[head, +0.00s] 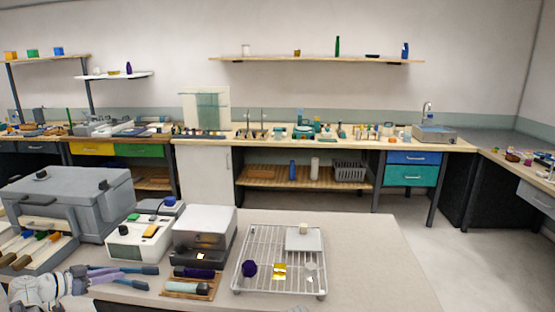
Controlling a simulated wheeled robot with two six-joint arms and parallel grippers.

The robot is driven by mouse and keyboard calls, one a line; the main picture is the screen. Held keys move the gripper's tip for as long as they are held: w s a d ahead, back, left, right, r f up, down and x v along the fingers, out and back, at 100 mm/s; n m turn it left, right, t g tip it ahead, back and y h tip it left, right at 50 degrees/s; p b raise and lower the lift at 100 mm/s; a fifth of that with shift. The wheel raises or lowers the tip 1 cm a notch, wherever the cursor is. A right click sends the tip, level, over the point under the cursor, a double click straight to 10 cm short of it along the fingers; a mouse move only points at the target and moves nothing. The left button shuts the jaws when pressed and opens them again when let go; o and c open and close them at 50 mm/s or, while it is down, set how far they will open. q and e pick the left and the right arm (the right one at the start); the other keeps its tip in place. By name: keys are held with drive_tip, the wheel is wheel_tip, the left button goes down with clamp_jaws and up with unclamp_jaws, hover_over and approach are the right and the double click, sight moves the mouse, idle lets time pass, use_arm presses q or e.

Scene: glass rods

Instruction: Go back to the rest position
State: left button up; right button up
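My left gripper (148,277) reaches in from the lower left, low over the near table. Its two dark blue-grey fingers are apart, with nothing visible between them. Just right of its fingertips is a small wooden tray (206,297) holding a dark purple rod-like piece (198,272) and a pale blue-grey one with a dark end (188,288). I cannot tell whether these are glass. My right gripper is not in view.
A wire rack (240,262) at the table's middle holds a purple piece (249,268), a yellow piece (280,271) and a pale plate (304,239). A silver box (205,230), a white device (138,240) and a big grey case (70,205) stand behind the gripper. The table's right side is clear.

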use_arm(q)
drive_tip(key=s+d+f+g+p, duration=0.1)
drive_tip(key=s+d+f+g, duration=0.15)
drive_tip(key=d, duration=0.65)
drive_tip(key=s+d+f+g, duration=0.1)
drive_tip(key=d+f+g, duration=0.15)
drive_tip(key=d, duration=0.65)
drive_tip(key=s+d+f+g+p, duration=0.1)
drive_tip(key=d+f+g, duration=0.15)
drive_tip(key=d, duration=0.55)
drive_tip(key=s+d+f+n+g+y+p, duration=0.1)
drive_tip(key=s+d+n+g+y+p, duration=0.1)
drive_tip(key=s+d+y, duration=0.7)
drive_tip(key=s+d+n+g, duration=0.1)
drive_tip(key=s+d, duration=0.6)
drive_tip(key=s, duration=0.1)
drive_tip(key=shift+s+d+g+p, duration=0.25)
drive_tip(key=shift+d+g+p, duration=0.1)
drive_tip(key=shift+d+p, duration=0.05)
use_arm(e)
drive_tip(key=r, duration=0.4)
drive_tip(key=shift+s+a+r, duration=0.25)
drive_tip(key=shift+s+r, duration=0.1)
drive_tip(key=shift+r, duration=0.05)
